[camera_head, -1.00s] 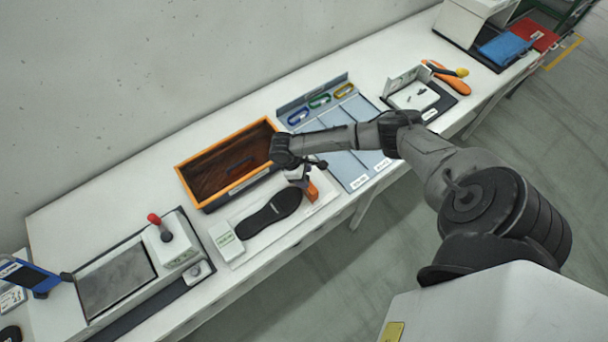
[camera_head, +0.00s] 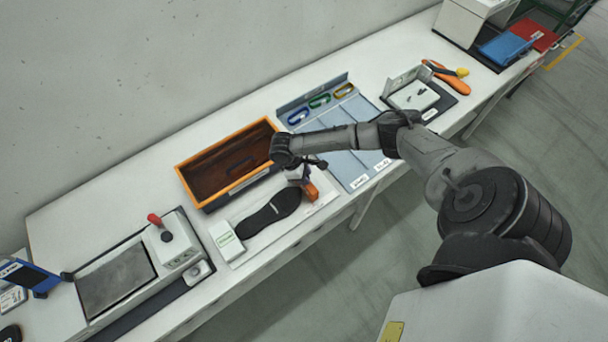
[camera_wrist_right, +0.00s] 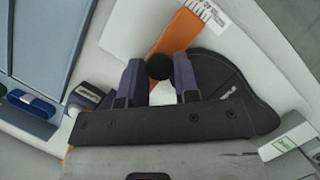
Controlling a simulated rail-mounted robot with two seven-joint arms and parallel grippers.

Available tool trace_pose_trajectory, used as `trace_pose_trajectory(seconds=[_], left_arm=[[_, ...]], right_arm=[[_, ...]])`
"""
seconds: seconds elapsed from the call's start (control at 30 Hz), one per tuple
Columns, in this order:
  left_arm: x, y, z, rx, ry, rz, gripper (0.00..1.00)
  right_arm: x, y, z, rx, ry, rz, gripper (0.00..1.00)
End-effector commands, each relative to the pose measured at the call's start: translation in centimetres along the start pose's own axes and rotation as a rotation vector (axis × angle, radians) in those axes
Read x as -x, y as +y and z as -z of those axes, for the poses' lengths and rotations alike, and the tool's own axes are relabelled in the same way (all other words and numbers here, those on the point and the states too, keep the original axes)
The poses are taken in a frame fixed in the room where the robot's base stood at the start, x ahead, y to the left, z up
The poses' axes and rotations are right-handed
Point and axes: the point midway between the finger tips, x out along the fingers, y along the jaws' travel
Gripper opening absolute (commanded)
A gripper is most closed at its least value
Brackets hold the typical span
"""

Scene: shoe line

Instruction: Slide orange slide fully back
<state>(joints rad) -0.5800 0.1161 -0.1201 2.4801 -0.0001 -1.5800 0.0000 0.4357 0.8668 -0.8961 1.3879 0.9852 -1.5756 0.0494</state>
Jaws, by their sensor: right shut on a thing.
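The orange slide (camera_head: 311,191) is at the right end of the white board that carries a black shoe sole (camera_head: 268,214). In the right wrist view the slide shows as an orange strip (camera_wrist_right: 178,33) leading up to a white scale with marks. My right gripper (camera_head: 303,174) reaches down over the slide. In the wrist view its two fingers (camera_wrist_right: 158,80) are shut on the slide's round black knob (camera_wrist_right: 159,66). The slide's near end is partly hidden by the gripper. My left gripper is not in view.
An orange-rimmed bin (camera_head: 208,203) stands behind the sole. A blue-grey tray (camera_head: 350,165) with several coloured links lies just right of my gripper. A small white box (camera_head: 226,241) is at the sole's left end. The bench's front edge is close.

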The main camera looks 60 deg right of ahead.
Motion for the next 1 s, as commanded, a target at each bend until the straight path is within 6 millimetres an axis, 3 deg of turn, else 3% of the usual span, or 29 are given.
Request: trace_pose_trajectory(seconds=[0.1, 0.43, 0.8, 0.83, 1.0], left_arm=[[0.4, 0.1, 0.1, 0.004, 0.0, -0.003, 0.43], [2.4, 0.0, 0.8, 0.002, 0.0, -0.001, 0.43], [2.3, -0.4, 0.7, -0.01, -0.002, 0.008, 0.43], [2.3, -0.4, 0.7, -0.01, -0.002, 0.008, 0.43], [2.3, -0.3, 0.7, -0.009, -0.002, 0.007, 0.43]], right_arm=[[0.0, 0.5, -0.5, -0.003, -0.002, 0.001, 0.0], [-1.6, 4.7, -4.4, -0.003, -0.002, 0.0, 0.0], [-2.0, 5.2, -4.7, -0.002, -0.002, -0.002, 0.0], [-2.0, 5.2, -4.7, -0.002, -0.002, -0.002, 0.32], [-1.9, 5.1, -4.7, -0.002, -0.002, -0.001, 0.48]])
